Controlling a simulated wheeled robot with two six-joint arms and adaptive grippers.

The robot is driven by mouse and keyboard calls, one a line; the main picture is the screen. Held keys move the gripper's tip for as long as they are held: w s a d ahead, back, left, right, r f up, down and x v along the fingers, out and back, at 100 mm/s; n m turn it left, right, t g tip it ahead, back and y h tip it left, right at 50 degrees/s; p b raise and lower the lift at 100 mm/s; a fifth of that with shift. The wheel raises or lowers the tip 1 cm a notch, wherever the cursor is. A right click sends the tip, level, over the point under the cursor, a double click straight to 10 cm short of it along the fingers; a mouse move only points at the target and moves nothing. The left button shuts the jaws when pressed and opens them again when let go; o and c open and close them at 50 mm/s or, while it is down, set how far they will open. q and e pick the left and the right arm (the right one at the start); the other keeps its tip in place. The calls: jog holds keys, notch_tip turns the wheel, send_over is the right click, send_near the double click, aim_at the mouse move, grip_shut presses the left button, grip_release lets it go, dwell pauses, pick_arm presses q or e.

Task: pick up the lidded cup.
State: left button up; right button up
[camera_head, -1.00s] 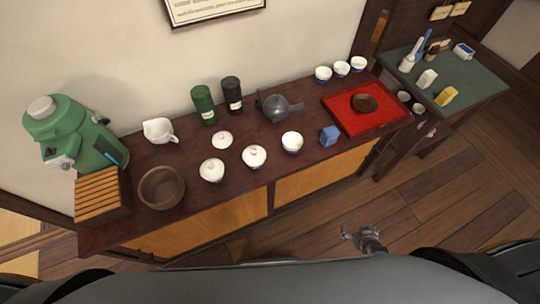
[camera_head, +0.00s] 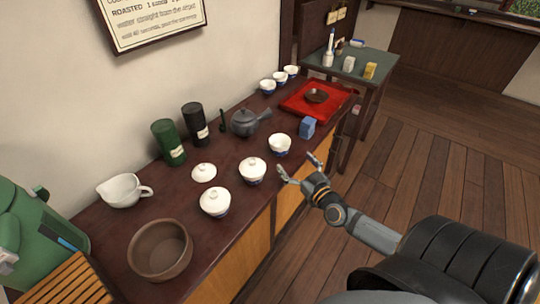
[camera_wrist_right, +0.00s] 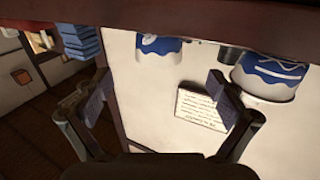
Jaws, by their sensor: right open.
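My left gripper is out of view.
A loose lid (camera_head: 204,172), brown bowl (camera_head: 160,250), teapot (camera_head: 243,122) and dark canisters (camera_head: 168,142) crowd the sideboard. Floor (camera_head: 430,150) to the right is clear.

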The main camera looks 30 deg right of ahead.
aim_at(285, 150)
jog(key=w, duration=0.2)
jog(key=w+b, duration=0.1)
jog(key=w, duration=0.1)
jog(key=shift+w+d, duration=0.2)
jog(key=shift+w, duration=0.2)
jog(key=shift+w+b, duration=0.55)
jog(key=shift+w, duration=2.15)
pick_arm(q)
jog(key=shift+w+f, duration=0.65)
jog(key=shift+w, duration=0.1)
pick_arm(e)
jog(key=shift+s+d, duration=0.1)
jog(key=shift+r, duration=0.1)
jog(key=shift+c, duration=0.2)
jog(key=c, duration=1.3)
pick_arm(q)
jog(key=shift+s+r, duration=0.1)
